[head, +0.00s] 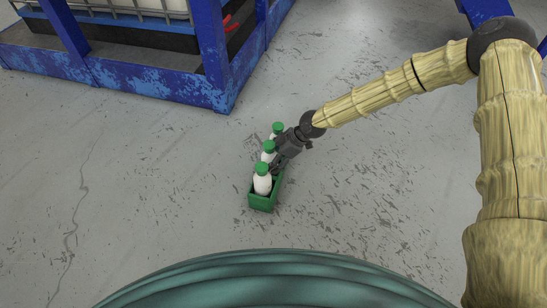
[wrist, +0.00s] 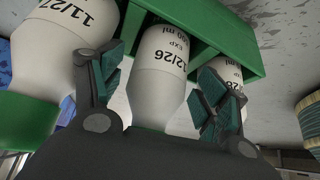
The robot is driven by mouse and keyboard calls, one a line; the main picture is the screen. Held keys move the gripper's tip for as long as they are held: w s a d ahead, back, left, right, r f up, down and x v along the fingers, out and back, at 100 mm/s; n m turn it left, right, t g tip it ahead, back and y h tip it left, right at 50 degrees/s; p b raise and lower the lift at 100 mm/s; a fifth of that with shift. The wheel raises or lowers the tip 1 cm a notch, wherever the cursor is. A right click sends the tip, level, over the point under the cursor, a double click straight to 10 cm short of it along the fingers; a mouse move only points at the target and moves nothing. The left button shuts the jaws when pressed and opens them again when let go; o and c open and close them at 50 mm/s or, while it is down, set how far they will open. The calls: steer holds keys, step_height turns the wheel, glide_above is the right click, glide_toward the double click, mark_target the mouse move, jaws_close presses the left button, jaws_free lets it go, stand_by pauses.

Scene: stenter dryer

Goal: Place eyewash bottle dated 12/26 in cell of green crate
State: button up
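Three white bottles with green caps show in the head view: the near one (head: 262,184), the middle one (head: 268,155) and the far one (head: 276,131). They stand in a row at the narrow green crate (head: 262,202). In the wrist view the crate wall (wrist: 225,38) crosses the top. The bottle marked 12/26 (wrist: 160,80) is between the fingers of my gripper (wrist: 160,95), its lower end behind the crate wall. The fingers are apart, with a gap showing on the right side. The gripper body hides its cap. A bottle marked 11/27 (wrist: 75,35) is at left.
Another bottle (wrist: 230,75), its date partly hidden and ending in 26, is close beside the right finger. A blue metal frame (head: 150,80) stands at the upper left. The grey floor (head: 370,190) around the crate is clear.

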steer(key=shift+r, duration=0.55)
steer(key=p+v, duration=0.5)
steer(key=v, duration=0.7)
steer(key=s+a+f+m+g, duration=0.1)
steer(key=s+f+m, duration=0.35)
steer(key=s, duration=0.65)
steer(key=s+a+f+m, duration=0.1)
steer(key=s+f+m, duration=0.4)
steer(key=s, duration=0.7)
steer(key=s+d+f+m+h, duration=0.3)
steer(key=s+d+m+h, duration=0.3)
steer(key=s+d, duration=0.9)
steer(key=shift+s+d+m+h, duration=0.15)
steer(key=shift+d+m+h, duration=0.15)
steer(key=shift+d+m, duration=0.65)
steer(key=shift+p, duration=0.3)
